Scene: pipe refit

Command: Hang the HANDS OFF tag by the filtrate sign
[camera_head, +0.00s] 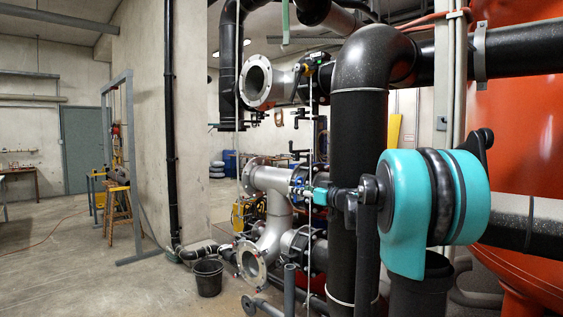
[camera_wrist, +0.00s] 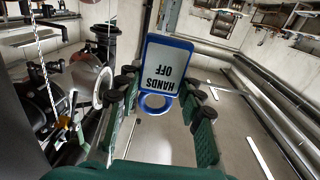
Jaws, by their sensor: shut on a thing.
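The HANDS OFF tag (camera_wrist: 166,62) is a white plate with a blue rim and a blue ring at its lower end in the wrist view. Its lettering appears upside down there. In the head view my teal arm reaches left, with the gripper (camera_head: 320,196) small beside the grey pipework. The tag cannot be made out clearly there. I cannot read a filtrate sign in either view.
Flanged grey pipes (camera_head: 270,200) and a thick black pipe (camera_head: 357,150) crowd the area around my arm. A thin pale line (camera_head: 238,100) hangs nearby. A black bucket (camera_head: 208,277) stands on the floor. Open floor lies to the left.

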